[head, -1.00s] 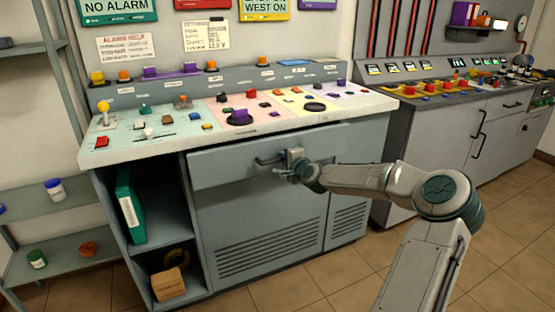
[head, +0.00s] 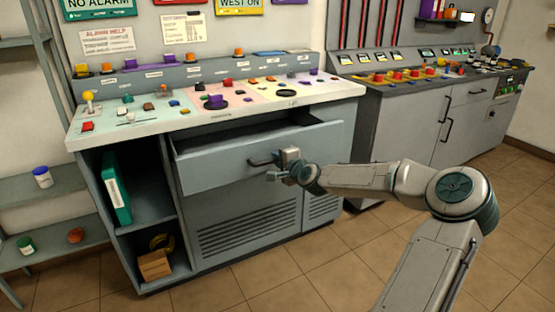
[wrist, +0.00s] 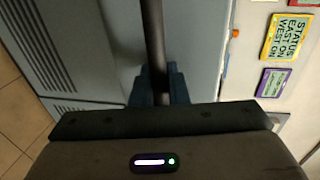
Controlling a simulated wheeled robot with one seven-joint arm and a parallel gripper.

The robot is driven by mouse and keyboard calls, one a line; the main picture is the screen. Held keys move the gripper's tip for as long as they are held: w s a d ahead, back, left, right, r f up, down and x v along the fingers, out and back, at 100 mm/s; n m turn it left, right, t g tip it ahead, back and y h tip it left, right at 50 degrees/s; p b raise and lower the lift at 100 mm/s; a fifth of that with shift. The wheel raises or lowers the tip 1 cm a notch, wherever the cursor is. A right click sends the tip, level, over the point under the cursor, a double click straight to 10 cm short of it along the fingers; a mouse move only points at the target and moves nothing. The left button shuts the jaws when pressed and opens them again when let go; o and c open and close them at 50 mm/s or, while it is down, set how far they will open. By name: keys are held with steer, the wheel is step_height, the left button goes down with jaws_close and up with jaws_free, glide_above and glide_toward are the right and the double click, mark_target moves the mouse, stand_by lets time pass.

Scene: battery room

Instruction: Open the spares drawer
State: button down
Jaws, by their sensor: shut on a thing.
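The spares drawer (head: 222,158) is the wide grey drawer under the console's worktop. It stands partly pulled out, with a dark gap showing along its top edge. Its dark bar handle (head: 262,162) is on the drawer front. My gripper (head: 284,167) is at the right part of the handle and is shut on it. In the wrist view the handle (wrist: 153,40) runs up from between the fingers (wrist: 155,85). The drawer's inside is mostly hidden from here.
The console worktop (head: 130,130) with several knobs and buttons lies above the drawer. An open shelf to the left holds a green binder (head: 117,190) and a cardboard box (head: 154,265). A second console (head: 400,120) stands to the right. The tiled floor (head: 290,275) in front is clear.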

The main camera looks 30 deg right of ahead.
steer(key=shift+d, duration=0.1)
steer(key=c, duration=1.8)
jaws_free()
steer(key=p+v, duration=0.2)
steer(key=v, duration=1.1)
steer(key=shift+s+p, duration=0.35)
